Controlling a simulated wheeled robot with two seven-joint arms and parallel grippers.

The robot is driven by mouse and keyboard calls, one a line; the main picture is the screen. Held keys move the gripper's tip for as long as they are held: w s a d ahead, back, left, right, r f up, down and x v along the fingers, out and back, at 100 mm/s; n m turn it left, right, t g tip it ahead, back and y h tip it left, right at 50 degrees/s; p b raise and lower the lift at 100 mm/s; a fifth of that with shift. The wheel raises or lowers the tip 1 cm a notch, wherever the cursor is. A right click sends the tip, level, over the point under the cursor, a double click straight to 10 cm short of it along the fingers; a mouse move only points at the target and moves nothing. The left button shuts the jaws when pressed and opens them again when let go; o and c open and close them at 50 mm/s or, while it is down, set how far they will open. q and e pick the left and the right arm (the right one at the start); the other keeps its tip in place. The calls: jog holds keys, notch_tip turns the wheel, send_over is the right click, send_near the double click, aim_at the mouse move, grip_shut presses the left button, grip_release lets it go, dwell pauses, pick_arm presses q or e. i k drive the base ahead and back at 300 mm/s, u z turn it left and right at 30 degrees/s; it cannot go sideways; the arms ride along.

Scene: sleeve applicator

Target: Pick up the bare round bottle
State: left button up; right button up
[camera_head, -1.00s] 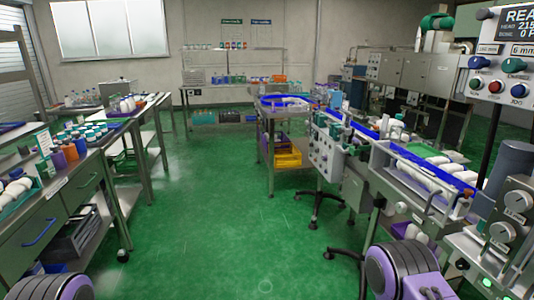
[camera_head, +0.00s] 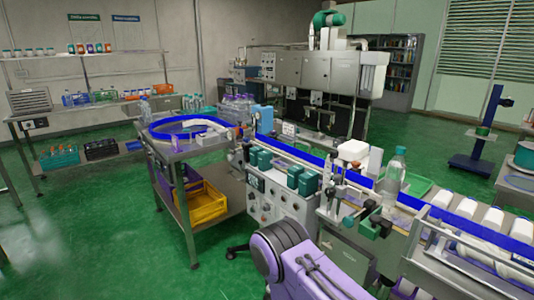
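A clear round bottle (camera_head: 391,180) with a pale green cap stands upright by the blue-edged conveyor (camera_head: 317,158), right of centre. No label or sleeve is visible on it. Several smaller clear bottles (camera_head: 146,108) show near the round turntable at the back left; they are too small to tell if they are bare. My purple arm (camera_head: 300,272) reaches in at the bottom centre, in front of the conveyor. Neither gripper's fingers show, and I see nothing held.
A round table with a blue rim (camera_head: 157,131) stands at the conveyor's left end, above a yellow crate (camera_head: 203,206). White bottles (camera_head: 488,219) lie in a rack at the right. A shelf bench (camera_head: 110,102) stands at the back left. The green floor (camera_head: 90,235) at left is clear.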

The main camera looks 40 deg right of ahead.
aim_at(395, 176)
jog(key=i, duration=0.95)
jog(key=z, duration=2.55)
